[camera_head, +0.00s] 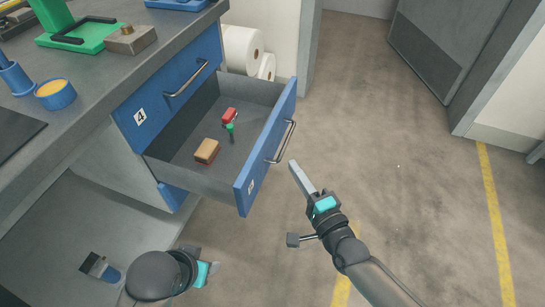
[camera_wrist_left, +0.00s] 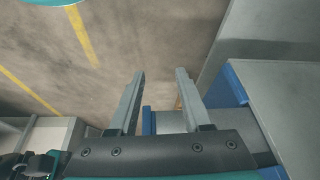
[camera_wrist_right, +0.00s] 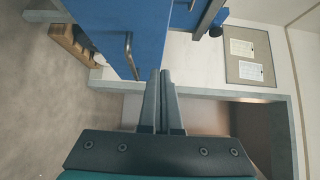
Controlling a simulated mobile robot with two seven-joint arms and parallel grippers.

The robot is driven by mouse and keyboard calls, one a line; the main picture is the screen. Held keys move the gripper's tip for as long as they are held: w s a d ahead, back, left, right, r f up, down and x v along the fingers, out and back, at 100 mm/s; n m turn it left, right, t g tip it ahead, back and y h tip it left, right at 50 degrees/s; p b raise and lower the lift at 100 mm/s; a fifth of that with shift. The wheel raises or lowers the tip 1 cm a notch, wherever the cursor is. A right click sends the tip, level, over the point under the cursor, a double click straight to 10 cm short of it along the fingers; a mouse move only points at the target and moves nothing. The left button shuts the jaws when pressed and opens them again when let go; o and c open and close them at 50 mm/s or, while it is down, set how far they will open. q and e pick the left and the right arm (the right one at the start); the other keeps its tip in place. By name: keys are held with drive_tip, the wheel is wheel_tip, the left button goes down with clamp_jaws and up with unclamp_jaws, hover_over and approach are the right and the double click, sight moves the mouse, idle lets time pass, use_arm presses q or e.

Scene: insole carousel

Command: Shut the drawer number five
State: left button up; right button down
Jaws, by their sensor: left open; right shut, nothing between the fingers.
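The open drawer with blue front (camera_head: 268,150) sticks far out below the shut drawer marked 4 (camera_head: 180,75); its own label is too small to read surely. A bar handle (camera_head: 283,142) is on its front. Inside lie a tan block (camera_head: 206,150), a red item (camera_head: 229,115) and a small green-topped tool (camera_head: 230,130). My right gripper (camera_head: 293,165) is shut and empty, just outside the front near the handle. A blue front with a handle also shows in the right wrist view (camera_wrist_right: 140,30), by the fingertips (camera_wrist_right: 164,73). My left gripper (camera_wrist_left: 160,74) is open and empty, low below the drawer.
White rolls (camera_head: 242,48) stand behind the drawer. The floor (camera_head: 390,150) to the right is clear.

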sight(265, 143)
drive_tip(key=w+a+b, duration=0.1)
drive_tip(key=w+a, duration=0.3)
drive_tip(key=shift+w+b, duration=0.15)
drive_tip(key=shift+b, duration=0.2)
use_arm(q)
drive_tip(key=shift+w+d+r+t+h, duration=0.15)
drive_tip(key=shift+d+r+t, duration=0.1)
drive_tip(key=shift+r, duration=0.3)
drive_tip(key=shift+w+d+r+t+h, duration=0.1)
drive_tip(key=shift+r+t, duration=0.2)
drive_tip(key=shift+r, duration=0.3)
drive_tip(key=shift+w+d+r+t+h, duration=0.15)
drive_tip(key=shift+d+r+t, duration=0.1)
drive_tip(key=shift+r, duration=0.3)
use_arm(e)
drive_tip(key=shift+w+a, duration=0.25)
drive_tip(key=shift+a, duration=0.55)
